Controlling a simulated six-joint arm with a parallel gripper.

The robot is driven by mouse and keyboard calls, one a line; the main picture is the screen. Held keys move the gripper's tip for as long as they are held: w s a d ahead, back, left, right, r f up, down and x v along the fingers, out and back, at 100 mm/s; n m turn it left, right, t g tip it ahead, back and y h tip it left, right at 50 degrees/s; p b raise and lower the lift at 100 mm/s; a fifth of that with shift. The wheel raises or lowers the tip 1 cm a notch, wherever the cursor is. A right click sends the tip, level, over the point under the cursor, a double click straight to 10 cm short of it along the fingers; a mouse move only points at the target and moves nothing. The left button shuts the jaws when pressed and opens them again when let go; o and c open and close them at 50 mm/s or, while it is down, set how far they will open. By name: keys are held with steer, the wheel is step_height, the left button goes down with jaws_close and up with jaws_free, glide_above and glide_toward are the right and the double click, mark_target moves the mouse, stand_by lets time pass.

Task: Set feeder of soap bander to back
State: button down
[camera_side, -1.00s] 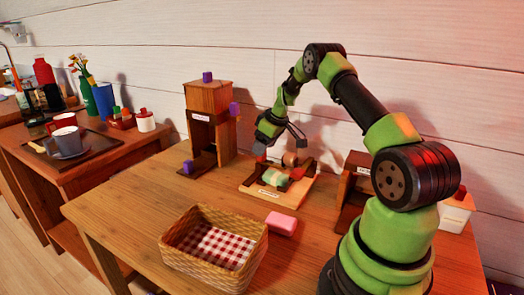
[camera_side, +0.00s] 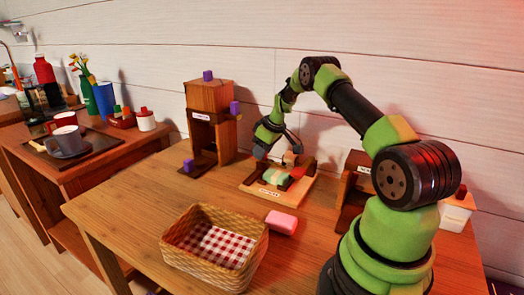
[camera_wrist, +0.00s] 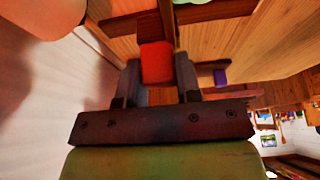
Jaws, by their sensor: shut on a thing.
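The soap bander appears to be the low, labelled wooden device (camera_side: 253,190) on the table in the side view. Green and pale pieces (camera_side: 274,178) lie on it, with a red part at their right and a peach-coloured rounded part (camera_side: 290,158) behind. My gripper (camera_side: 277,158) is lowered over its back left part. In the wrist view, a red block (camera_wrist: 157,62) sits between the two fingers of my gripper (camera_wrist: 158,76), which is shut on it. I cannot tell for sure that this block belongs to the feeder. The contact is hidden in the side view.
A tall wooden tower (camera_side: 208,95) with purple knobs stands left of the device. A dark wooden unit (camera_side: 352,190) stands right, near my base. A wicker basket (camera_side: 185,265) and a pink soap bar (camera_side: 281,222) are in front. The table's front left is clear.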

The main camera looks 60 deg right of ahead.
steer(key=shift+w+d, duration=0.25)
steer(key=shift+d, duration=0.95)
steer(key=shift+s+d, duration=0.15)
steer(key=shift+d, duration=1)
steer(key=c, duration=0.8)
jaws_free()
steer(key=shift+s, duration=0.1)
steer(key=v, duration=1)
